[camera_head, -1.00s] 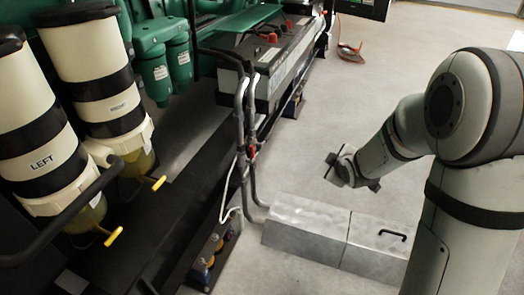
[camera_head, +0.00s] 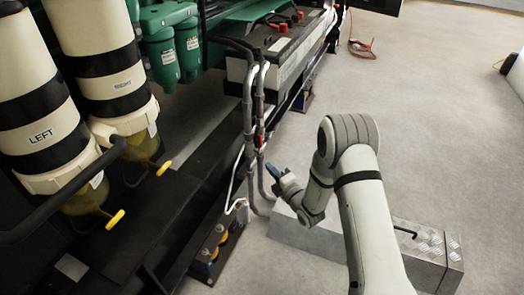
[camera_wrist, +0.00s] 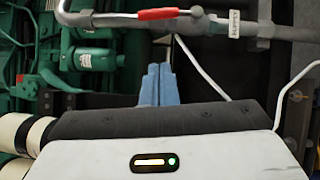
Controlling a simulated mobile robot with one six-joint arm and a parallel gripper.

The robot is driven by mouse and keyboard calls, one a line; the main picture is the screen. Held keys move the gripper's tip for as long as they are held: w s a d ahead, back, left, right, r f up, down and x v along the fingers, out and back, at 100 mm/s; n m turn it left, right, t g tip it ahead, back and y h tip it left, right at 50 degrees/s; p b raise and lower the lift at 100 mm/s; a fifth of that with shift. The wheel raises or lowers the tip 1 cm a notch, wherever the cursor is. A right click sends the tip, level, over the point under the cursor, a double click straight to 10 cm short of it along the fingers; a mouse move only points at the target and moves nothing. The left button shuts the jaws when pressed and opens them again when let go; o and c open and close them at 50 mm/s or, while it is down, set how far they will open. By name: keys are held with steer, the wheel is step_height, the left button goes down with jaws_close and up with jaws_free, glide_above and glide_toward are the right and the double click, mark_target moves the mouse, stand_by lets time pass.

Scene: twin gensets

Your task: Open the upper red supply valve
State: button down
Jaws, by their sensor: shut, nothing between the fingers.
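A red valve handle (camera_wrist: 158,14) shows at the top of the wrist view, on a grey pipe (camera_wrist: 270,31) with a white SUPPLY tag (camera_wrist: 234,24). In that view the handle looks roughly lengthwise along the pipe. In the head view, small red valve parts (camera_head: 260,138) show on the two upright grey pipes; I cannot tell upper from lower there. My gripper (camera_head: 271,170) is right of and below them, apart from the pipes. Its blue fingers (camera_wrist: 160,72) are shut and empty, pointing toward the pipe, with a visible gap to the red handle in the picture.
A metal step box (camera_head: 330,242) stands on the floor below my arm. White-and-black filter cylinders (camera_head: 40,120) with yellow-handled drains stand left. A thin white hose (camera_wrist: 208,72) runs near the fingers. The floor to the right is open.

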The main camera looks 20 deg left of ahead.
mark_target(260, 141)
steer(key=w+a+r+b, duration=0.1)
steer(key=w+a+b, duration=0.1)
steer(key=w+a, duration=0.4)
steer(key=shift+w, duration=1.1)
steer(key=shift+b, duration=0.4)
steer(key=shift+w+b, duration=0.55)
steer(key=shift+b, duration=0.15)
steer(key=shift+w+r, duration=0.15)
steer(key=shift+r, duration=0.2)
